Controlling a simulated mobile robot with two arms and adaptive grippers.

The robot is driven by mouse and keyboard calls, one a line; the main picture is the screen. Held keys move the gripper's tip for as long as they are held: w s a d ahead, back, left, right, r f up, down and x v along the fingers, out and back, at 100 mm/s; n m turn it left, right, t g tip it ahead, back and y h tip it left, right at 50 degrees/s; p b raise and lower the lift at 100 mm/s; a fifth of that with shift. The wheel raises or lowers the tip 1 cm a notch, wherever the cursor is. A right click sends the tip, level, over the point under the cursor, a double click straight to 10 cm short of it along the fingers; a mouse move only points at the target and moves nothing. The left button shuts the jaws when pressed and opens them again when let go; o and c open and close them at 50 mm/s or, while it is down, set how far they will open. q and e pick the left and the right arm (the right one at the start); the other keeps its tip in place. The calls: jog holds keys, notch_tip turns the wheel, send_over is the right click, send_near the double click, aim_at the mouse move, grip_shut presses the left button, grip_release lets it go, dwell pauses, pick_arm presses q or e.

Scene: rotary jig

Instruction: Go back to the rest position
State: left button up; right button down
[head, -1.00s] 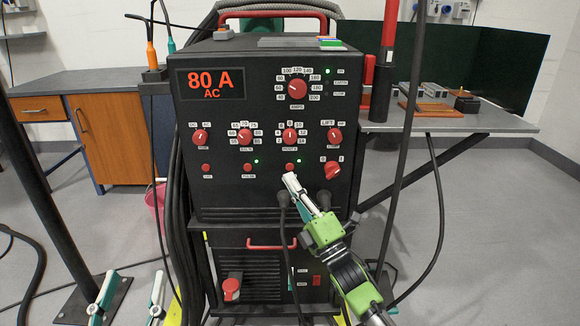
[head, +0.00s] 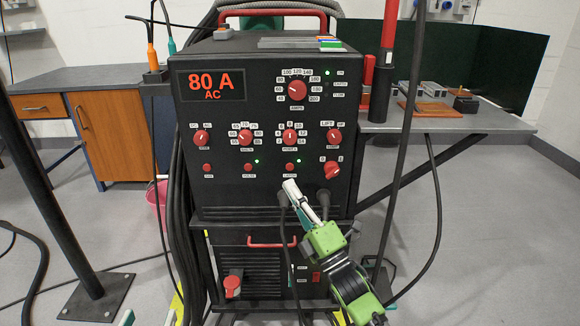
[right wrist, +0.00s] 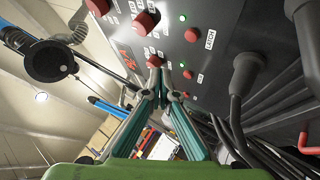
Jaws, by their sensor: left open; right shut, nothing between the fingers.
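The black welding machine (head: 262,170) stands ahead with a red "80 A AC" display (head: 212,85). Its front has several red knobs and small red buttons. My right gripper (head: 290,187) is shut and empty in front of the lower panel, below the row of buttons. In the right wrist view its fingertips (right wrist: 155,72) meet just below a red button (right wrist: 155,61); I cannot tell whether they touch it. My left gripper (head: 147,318) shows only its fingertip ends at the bottom left edge, apart and with nothing seen between them; the rest is out of frame.
Dark cables with plugs (head: 283,200) leave the machine's lower front beside my right gripper. A metal stand post (head: 60,200) is at left, a wooden cabinet (head: 105,130) behind it. A grey table (head: 440,124) is at right. Cables hang along both sides of the machine.

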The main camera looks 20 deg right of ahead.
pick_arm(q)
jog(key=shift+s+a+f, duration=0.1)
jog(key=shift+f, duration=0.25)
